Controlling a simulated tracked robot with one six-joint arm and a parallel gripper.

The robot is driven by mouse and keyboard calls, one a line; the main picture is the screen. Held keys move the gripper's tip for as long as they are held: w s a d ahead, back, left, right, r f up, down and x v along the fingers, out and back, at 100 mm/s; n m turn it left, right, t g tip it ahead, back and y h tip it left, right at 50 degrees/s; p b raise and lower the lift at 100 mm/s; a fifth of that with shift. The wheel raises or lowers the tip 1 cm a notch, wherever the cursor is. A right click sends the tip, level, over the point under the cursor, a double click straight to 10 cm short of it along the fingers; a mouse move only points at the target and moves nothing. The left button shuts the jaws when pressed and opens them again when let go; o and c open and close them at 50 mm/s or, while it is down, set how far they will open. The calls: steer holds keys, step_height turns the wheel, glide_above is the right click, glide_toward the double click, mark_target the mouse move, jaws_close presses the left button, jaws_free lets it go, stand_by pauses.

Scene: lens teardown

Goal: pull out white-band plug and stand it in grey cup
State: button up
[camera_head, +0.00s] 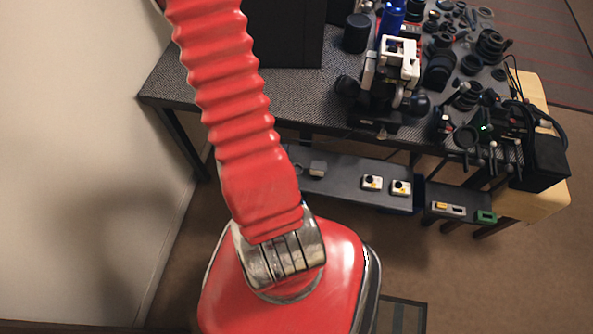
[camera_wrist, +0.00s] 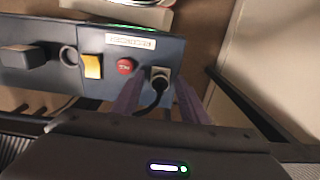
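In the wrist view, a dark plug (camera_wrist: 158,82) with a pale part at its top sits at the right end of a blue-grey panel (camera_wrist: 190,50). A black cable curves down from it to the left. My gripper (camera_wrist: 157,90) is open, with one purple-grey finger on each side of the plug. I cannot tell whether either finger touches it. A grey ring-shaped piece (camera_wrist: 68,55), perhaps the mouth of the grey cup, is on the panel to the left. I cannot make out the plug or my gripper in the head view.
A yellow piece (camera_wrist: 92,67) and a red button (camera_wrist: 125,66) are between the ring and the plug. A dark block (camera_wrist: 22,57) is at the panel's left. In the head view, a patterned table (camera_head: 290,95) carries many lens parts, with a low shelf (camera_head: 340,178) below.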

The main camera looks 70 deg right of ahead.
steer(key=shift+c, duration=0.4)
jaws_close()
steer(key=shift+r, duration=0.15)
steer(key=shift+r, duration=0.4)
steer(key=shift+r, duration=0.35)
steer(key=shift+r, duration=0.7)
steer(key=shift+r, duration=0.3)
steer(key=shift+r, duration=0.4)
